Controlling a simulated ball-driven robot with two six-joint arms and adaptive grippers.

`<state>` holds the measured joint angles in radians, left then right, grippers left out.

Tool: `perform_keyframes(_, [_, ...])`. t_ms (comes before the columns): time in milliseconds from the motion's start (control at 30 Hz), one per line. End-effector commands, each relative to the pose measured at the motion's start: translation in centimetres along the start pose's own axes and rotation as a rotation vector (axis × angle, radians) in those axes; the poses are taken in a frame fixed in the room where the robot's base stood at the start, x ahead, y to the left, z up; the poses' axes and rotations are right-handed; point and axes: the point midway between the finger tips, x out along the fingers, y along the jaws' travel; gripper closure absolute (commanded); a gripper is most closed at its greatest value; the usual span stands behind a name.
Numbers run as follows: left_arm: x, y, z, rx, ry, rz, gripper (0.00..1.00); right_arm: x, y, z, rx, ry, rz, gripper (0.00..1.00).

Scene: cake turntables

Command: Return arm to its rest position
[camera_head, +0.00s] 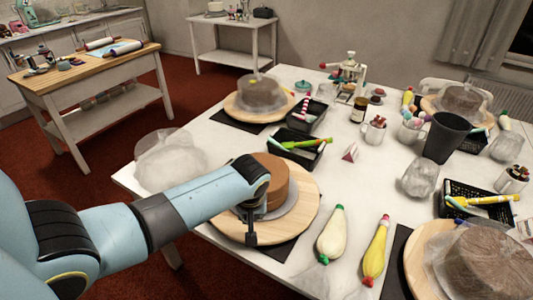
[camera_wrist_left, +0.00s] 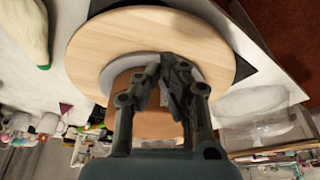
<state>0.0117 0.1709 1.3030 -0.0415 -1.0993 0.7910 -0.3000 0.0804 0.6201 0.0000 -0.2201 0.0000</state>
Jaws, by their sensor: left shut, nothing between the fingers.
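My left arm reaches in from the left in the head view. Its gripper (camera_head: 251,238) points down in front of the nearest brown cake (camera_head: 282,178). The cake sits on a pale disc on a round wooden turntable (camera_head: 308,205). In the wrist view the left gripper (camera_wrist_left: 172,62) has its fingers together with nothing between them, over the edge of the cake (camera_wrist_left: 150,122) and turntable (camera_wrist_left: 120,42). The arm hides part of the cake, and I cannot tell whether the fingers touch it. My right gripper is in neither view.
A green-tipped piping bag (camera_head: 332,236) and a red-tipped yellow one (camera_head: 376,250) lie right of the turntable. A wrapped cake (camera_head: 490,258) stands at the front right. A crumpled clear cover (camera_head: 170,165) is behind my arm. Black baskets (camera_head: 303,150) and a dark cup (camera_head: 443,138) stand farther back.

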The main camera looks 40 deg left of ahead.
Motion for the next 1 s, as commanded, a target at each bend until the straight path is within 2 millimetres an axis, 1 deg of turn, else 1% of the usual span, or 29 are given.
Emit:
perform_keyframes(100, [-1.1, 0.0, -0.4, 0.000, 0.001, 0.000, 1.00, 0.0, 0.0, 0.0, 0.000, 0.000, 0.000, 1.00])
perform_keyframes(200, [-1.4, 0.0, -0.4, 0.001, 0.001, 0.000, 1.00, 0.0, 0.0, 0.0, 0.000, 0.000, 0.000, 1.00])
perform_keyframes(667, [-1.4, 0.0, -0.5, 0.000, 0.000, 0.000, 1.00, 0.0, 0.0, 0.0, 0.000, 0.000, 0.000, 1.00])
perform_keyframes(767, [-1.1, -0.1, -0.2, 0.001, -0.002, -0.002, 1.00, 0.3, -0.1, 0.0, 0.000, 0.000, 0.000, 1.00])
perform_keyframes(867, [1.0, -0.7, 1.3, 0.004, -0.016, -0.011, 1.00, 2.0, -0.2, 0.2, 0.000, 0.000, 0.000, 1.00])
perform_keyframes(933, [3.8, -1.7, 3.8, 0.007, -0.044, -0.030, 1.00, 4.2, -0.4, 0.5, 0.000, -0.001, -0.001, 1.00])
perform_keyframes(967, [5.4, -2.5, 5.3, 0.009, -0.065, -0.045, 1.00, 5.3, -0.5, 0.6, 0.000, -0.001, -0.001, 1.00])
perform_keyframes(1000, [7.6, -3.5, 7.4, 0.012, -0.092, -0.064, 1.00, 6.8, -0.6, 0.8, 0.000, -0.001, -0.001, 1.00])
